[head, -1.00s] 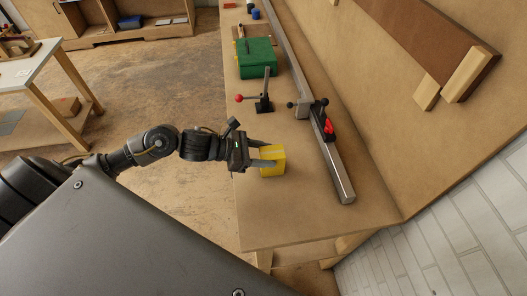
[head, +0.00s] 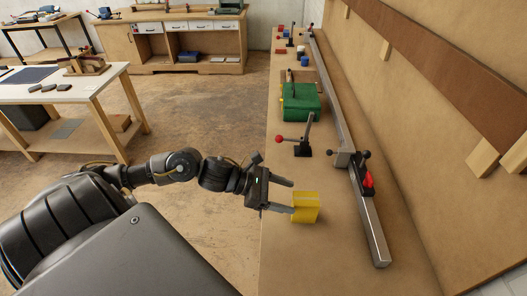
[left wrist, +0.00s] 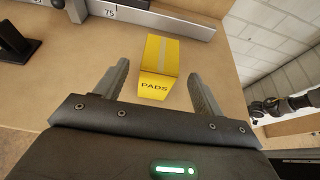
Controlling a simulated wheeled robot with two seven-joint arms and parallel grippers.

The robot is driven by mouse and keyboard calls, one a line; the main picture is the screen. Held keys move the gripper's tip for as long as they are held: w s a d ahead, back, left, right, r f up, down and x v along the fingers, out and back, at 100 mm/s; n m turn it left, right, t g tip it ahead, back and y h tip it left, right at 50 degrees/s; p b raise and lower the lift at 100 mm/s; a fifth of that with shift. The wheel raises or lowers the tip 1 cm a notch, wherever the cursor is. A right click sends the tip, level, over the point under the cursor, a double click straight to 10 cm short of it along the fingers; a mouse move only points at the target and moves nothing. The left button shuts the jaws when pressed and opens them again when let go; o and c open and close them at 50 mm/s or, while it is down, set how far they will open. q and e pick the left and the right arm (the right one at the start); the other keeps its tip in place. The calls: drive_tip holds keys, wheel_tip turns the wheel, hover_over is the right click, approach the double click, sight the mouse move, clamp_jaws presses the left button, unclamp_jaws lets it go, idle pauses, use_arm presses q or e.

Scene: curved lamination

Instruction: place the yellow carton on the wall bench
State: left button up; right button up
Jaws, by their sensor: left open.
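The yellow carton (head: 306,207) stands on the wall bench (head: 285,252), close to its left edge in the head view. In the left wrist view the carton (left wrist: 159,66) shows the word PADS and a pale tape strip along its top. My left gripper (head: 283,196) is open, with its fingers pointing at the carton. In the left wrist view the left gripper's fingers (left wrist: 163,90) lie apart, with the carton just beyond and between their tips, and bare bench shows on both sides of it. My right gripper is not seen in the head view.
A red-knobbed lever (head: 304,143) and a green case (head: 300,103) stand farther back. Bare bench lies in front of the carton.

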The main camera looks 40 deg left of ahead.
use_arm(q)
drive_tip(key=b+v, duration=0.1)
drive_tip(key=v, duration=0.6)
drive_tip(key=shift+s+a+r, duration=0.2)
drive_tip(key=shift+s+a, duration=0.05)
drive_tip(key=shift+s, duration=0.05)
